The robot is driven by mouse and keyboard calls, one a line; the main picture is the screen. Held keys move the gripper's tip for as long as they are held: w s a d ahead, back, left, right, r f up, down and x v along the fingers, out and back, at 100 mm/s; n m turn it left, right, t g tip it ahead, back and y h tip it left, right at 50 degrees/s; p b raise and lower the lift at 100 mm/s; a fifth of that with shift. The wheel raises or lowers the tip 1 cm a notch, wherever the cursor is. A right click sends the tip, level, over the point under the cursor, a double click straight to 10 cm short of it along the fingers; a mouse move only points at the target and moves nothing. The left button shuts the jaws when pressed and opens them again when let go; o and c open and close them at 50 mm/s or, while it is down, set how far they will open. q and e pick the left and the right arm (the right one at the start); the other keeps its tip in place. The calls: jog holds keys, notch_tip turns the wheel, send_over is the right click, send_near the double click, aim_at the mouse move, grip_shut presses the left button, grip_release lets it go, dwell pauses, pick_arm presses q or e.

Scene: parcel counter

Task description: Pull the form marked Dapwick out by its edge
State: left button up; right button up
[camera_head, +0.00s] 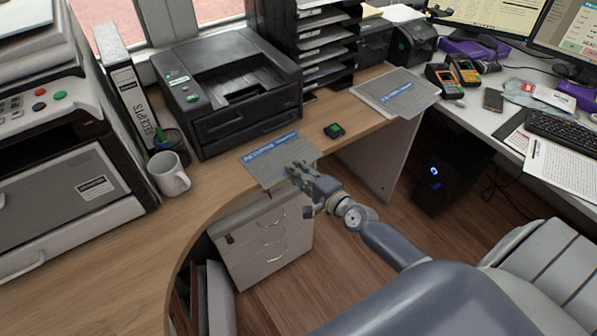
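A grey form with a blue header (268,158) lies on the wooden counter between the printer and the counter's front edge. Its near edge reaches the counter's edge. A second, similar form (387,90) lies on a sheet farther right, also by the counter's edge. The print on both is too small to read, so I cannot tell which is marked Dapwick. My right gripper (294,172) is at the near right edge of the first form and covers part of it. I cannot tell whether its fingers are open or closed on the paper. My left gripper is not in view.
A black printer (228,88) stands behind the first form. A small dark object with a green top (334,130) lies to the form's right. A white mug (169,174) stands to its left. Drawers (262,240) are below. Bare counter lies at front left.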

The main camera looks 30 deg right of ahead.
grip_shut()
jog(key=shift+s, duration=0.1)
jog(key=v, duration=0.3)
jog(key=shift+s+d+f, duration=0.1)
jog(key=shift+s, duration=0.25)
